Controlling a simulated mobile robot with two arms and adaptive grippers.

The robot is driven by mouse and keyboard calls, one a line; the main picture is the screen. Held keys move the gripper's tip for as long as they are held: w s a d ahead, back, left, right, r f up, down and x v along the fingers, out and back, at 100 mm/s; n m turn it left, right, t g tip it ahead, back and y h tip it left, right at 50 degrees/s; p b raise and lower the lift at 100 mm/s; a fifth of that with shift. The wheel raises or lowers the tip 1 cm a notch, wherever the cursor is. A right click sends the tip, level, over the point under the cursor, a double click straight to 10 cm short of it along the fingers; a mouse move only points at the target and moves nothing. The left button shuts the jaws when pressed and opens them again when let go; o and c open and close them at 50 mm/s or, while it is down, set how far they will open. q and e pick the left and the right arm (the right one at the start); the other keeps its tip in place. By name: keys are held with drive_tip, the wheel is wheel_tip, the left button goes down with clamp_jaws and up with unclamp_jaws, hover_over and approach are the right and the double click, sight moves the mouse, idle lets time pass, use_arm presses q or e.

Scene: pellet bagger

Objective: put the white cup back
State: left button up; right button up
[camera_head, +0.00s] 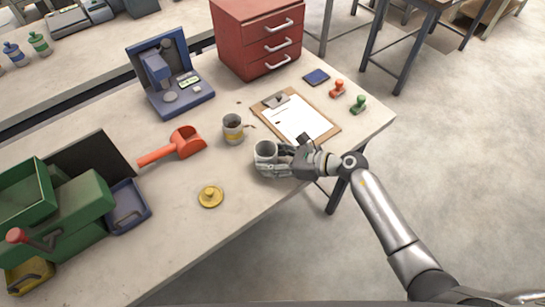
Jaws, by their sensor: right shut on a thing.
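The white cup (265,152) is upright near the front right of the table, in front of the clipboard's lower left corner. My right gripper (284,161) comes in from the right and is shut on the cup. Its fingers hide the cup's right side. I cannot tell whether the cup's base touches the table. My left gripper is not in view.

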drive_tip(key=shift+f, duration=0.2)
drive_tip(key=shift+f+b, duration=0.15)
drive_tip(key=shift+b, duration=0.2)
drive_tip(key=o, duration=1.1)
drive_tip(key=shift+c, duration=0.2)
drive_tip(key=shift+r+p, duration=0.3)
drive_tip(key=shift+p, duration=0.05)
drive_tip(key=shift+s+d, duration=0.15)
drive_tip(key=shift+d, duration=0.15)
drive_tip(key=b+v, duration=0.3)
drive_tip(key=v, duration=0.7)
drive_tip(key=shift+s+d+f, duration=0.1)
drive_tip(key=shift+s+d+r+b, duration=0.3)
drive_tip(key=shift+d+r, duration=0.1)
drive_tip(key=shift+d, duration=0.1)
